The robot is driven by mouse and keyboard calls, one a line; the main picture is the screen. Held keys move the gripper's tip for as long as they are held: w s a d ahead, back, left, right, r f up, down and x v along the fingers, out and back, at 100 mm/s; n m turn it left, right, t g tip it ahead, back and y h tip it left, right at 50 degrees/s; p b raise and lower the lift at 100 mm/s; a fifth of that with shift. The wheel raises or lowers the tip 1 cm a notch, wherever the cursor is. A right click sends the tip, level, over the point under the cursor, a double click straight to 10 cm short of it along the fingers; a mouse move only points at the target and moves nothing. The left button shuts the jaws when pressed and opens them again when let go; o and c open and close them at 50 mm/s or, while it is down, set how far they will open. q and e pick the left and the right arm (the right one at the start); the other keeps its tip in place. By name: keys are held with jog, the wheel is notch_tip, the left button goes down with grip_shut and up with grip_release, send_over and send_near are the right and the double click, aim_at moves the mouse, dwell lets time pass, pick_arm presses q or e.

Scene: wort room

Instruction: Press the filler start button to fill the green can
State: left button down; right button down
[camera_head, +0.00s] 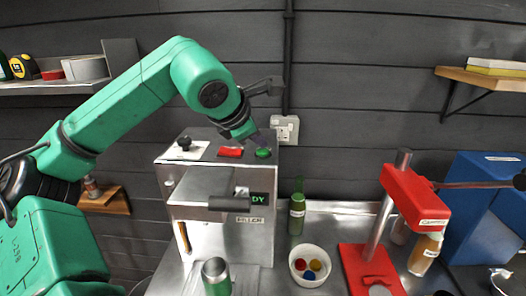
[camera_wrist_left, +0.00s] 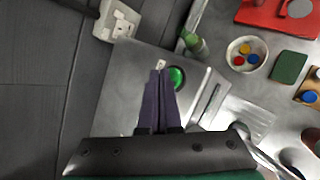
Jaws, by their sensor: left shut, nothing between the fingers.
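The filler (camera_head: 203,190) is a grey metal box with a green button (camera_head: 263,153) at the right of its top. The button also shows in the wrist view (camera_wrist_left: 177,77). My left gripper (camera_head: 257,139) is shut and empty, pointing down over the button's corner. In the wrist view its fingertips (camera_wrist_left: 159,74) lie just left of the button; I cannot tell whether they touch the filler top. The green can (camera_head: 217,279) stands in front of the filler, with a grey top. My right gripper is out of view.
A red button (camera_head: 231,152) and a black knob (camera_head: 184,143) share the filler's top. A green bottle (camera_head: 297,213), a white bowl (camera_head: 310,253) and a red press (camera_head: 413,200) stand right.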

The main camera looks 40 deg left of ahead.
aim_at(259, 152)
pick_arm(q)
jog(key=shift+f+b, duration=0.35)
jog(key=shift+f, duration=0.05)
dwell(0.5)
jog(key=shift+r+p, duration=0.75)
jog(key=shift+r, duration=0.05)
notch_tip(259, 152, up, 5)
jog(key=p, duration=0.4)
jog(key=shift+r+p, duration=0.1)
jog(key=shift+p, duration=0.3)
